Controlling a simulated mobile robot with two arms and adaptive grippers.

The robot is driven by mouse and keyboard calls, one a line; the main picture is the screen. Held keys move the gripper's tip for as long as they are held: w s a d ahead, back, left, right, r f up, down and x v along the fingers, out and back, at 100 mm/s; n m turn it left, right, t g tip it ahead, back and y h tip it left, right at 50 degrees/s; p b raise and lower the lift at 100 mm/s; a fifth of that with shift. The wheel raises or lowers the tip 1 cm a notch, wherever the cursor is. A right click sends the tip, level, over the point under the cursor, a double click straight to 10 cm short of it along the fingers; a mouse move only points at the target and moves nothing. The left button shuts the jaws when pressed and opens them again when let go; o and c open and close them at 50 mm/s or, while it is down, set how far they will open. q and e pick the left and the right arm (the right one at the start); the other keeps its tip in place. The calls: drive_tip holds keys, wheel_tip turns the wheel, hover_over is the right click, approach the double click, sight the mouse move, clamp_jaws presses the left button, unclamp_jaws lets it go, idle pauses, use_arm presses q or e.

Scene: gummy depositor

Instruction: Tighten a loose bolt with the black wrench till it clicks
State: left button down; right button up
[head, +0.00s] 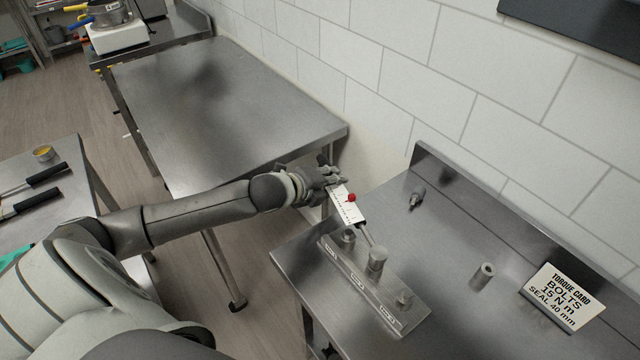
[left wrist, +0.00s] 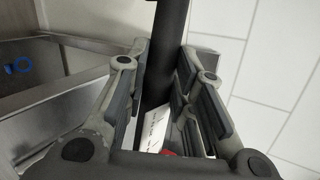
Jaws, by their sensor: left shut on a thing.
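My left gripper (head: 322,174) is shut on the black wrench's dark handle, which also shows between the fingers (left wrist: 164,65) in the left wrist view (left wrist: 164,40). The black wrench (head: 345,205) has a white scale plate and a red knob. Its thin shaft slants down to a grey cylindrical head at the middle bolt position of a metal block (head: 338,268). That head hides the middle bolt, so I cannot tell how it is seated. My right gripper is not in view.
A torque card (head: 560,296) reads bolts 15 N m, seal 40 mm. A metal cylinder (head: 482,276) and a small fitting (head: 416,197) stand on the steel bench (head: 450,220). A tiled wall rises behind it. Black-handled tools (head: 46,174) lie on the left table.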

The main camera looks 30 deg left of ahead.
use_arm(q)
drive_tip(key=shift+s+d+r+p, duration=0.1)
drive_tip(key=shift+d+r+p, duration=0.05)
drive_tip(key=shift+r+p, duration=0.5)
drive_tip(key=shift+d+r+p, duration=0.15)
drive_tip(key=shift+r+p, duration=0.45)
drive_tip(key=shift+r, duration=0.1)
drive_tip(key=shift+d, duration=0.1)
drive_tip(key=shift+a+r+p, duration=0.25)
drive_tip(key=shift+r+p, duration=0.35)
drive_tip(key=shift+p, duration=0.1)
wheel_tip(320, 180, up, 3)
drive_tip(key=p, duration=0.3)
drive_tip(key=shift+f, duration=0.15)
